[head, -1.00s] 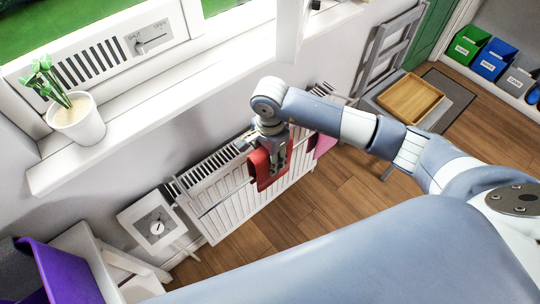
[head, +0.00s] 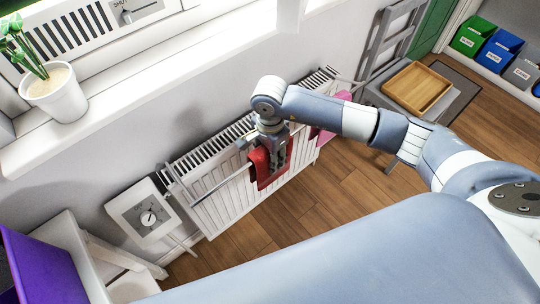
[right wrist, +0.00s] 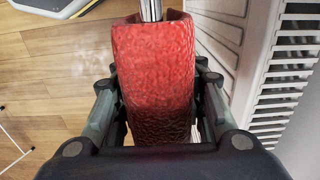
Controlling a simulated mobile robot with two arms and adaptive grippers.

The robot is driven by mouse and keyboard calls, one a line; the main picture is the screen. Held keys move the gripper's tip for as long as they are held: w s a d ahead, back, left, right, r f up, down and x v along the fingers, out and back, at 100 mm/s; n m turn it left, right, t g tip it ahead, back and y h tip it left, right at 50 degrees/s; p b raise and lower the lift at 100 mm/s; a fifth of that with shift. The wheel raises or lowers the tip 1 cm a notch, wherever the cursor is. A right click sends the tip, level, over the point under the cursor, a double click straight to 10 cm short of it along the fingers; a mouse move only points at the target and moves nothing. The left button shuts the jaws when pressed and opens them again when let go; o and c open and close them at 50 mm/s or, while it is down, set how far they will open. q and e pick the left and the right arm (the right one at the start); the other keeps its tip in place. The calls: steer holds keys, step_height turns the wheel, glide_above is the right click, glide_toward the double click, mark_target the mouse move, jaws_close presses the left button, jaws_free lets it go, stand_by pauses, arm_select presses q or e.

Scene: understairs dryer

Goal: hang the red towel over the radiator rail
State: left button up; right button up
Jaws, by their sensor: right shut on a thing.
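The red towel (head: 261,172) is at the rail (head: 222,186) along the front of the white radiator (head: 225,203). My right gripper (head: 276,158) is shut on the towel, pointing down, with its fingers on either side of the cloth. In the right wrist view, the towel (right wrist: 154,75) fills the space between the fingers of my right gripper (right wrist: 160,105). The rail (right wrist: 151,10) comes out from the towel's far end there, and the cloth appears to lie over it. The towel's underside is hidden. My left gripper is not in view.
A pink cloth (head: 322,134) hangs further right on the radiator. A dial box (head: 146,212) is at the radiator's left end. A potted plant (head: 58,95) stands on the windowsill above. A wooden tray (head: 417,88) rests on a chair at the right. The wooden floor (head: 340,195) is clear in front.

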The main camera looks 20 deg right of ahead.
steer(key=o, duration=1.1)
steer(key=shift+r, duration=0.15)
step_height(320, 180, up, 12)
steer(key=shift+f, duration=0.1)
